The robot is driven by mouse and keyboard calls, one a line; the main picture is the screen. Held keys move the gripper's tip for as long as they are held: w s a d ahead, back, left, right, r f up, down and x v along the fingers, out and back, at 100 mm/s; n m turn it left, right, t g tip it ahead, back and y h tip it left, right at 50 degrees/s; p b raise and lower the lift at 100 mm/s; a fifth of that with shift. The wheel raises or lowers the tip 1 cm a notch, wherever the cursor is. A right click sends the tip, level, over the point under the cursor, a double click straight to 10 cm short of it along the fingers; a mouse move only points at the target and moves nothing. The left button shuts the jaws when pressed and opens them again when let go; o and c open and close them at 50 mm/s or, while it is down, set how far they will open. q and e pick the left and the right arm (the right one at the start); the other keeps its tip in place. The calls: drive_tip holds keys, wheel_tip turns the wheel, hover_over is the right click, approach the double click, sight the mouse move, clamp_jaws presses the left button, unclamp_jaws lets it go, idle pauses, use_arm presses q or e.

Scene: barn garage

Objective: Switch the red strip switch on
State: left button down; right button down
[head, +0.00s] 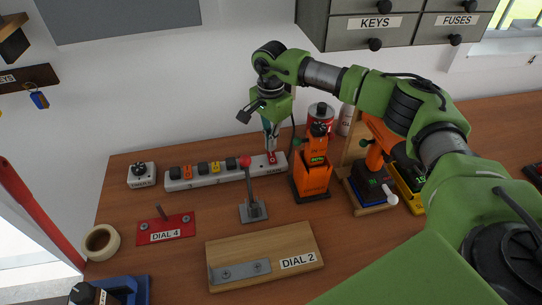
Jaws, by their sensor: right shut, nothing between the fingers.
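A white power strip (228,178) lies on the wooden bench near the back wall, with several coloured switches along it. A red switch (272,159) sits at its right end. My right gripper (270,149) points down from above, shut and empty, with its fingertips at or just above this red switch. I cannot tell whether they touch it, or whether the switch is on or off. Toward the left end are black switches, an orange-red one (187,171) and a yellow one (214,167). My left gripper is not in view.
A lever with a red ball (246,162) stands in front of the strip. An orange device (312,174) stands close right of the gripper, with a red can (321,112) behind. A red DIAL 4 plate (180,228) and wooden DIAL 2 board (290,240) lie nearer.

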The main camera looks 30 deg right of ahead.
sight(271, 153)
drive_tip(key=shift+f+b, duration=0.85)
drive_tip(key=shift+f, duration=0.3)
idle(0.9)
drive_tip(key=shift+s+f, duration=0.1)
drive_tip(key=shift+r+p, duration=0.45)
drive_tip(key=shift+r, duration=0.3)
drive_tip(key=shift+r+p, duration=1.4)
drive_tip(key=shift+r, duration=1.35)
